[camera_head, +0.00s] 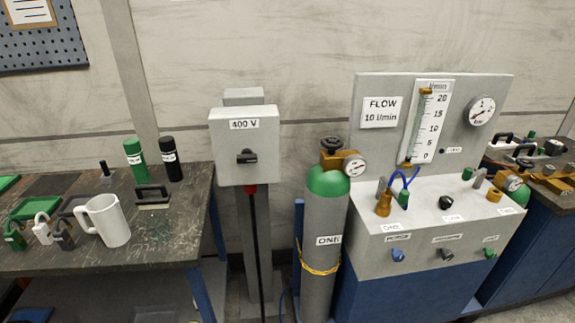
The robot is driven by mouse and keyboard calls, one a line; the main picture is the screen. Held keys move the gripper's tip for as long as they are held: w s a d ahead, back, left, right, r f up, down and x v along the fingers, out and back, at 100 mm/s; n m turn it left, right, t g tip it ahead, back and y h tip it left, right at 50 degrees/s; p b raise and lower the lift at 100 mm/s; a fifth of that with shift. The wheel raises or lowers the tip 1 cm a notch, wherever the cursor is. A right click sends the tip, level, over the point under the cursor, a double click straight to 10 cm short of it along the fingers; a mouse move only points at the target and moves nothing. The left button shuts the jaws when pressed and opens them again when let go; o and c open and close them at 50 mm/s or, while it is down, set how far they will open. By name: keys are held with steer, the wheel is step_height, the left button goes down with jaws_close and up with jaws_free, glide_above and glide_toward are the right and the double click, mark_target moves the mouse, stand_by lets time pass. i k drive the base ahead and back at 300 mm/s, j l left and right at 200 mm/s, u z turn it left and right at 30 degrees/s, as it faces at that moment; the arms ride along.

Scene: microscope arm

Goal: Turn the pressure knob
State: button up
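A grey bench unit (385,262) with a flow panel stands at right. Its front face carries three small knobs in a row: a blue one (398,255) at left, a dark one (446,254) in the middle and a green one (490,253) at right. Each has a small label above it. The middle label (444,239) seems to read PRESSURE, but the print is too small to be sure. A round gauge (481,111) is on the upright panel. A black knob (446,202) sits on the sloping top. My gripper is not in view.
A green-topped grey cylinder (322,245) with a brass valve and gauge stands left of the unit. A 400 V switch box (245,146) is on a post. A dark workbench (165,244) at left holds a white mug (104,220), padlocks and bottles.

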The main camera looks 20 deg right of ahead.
mark_target(447, 255)
steer(key=z, duration=1.25)
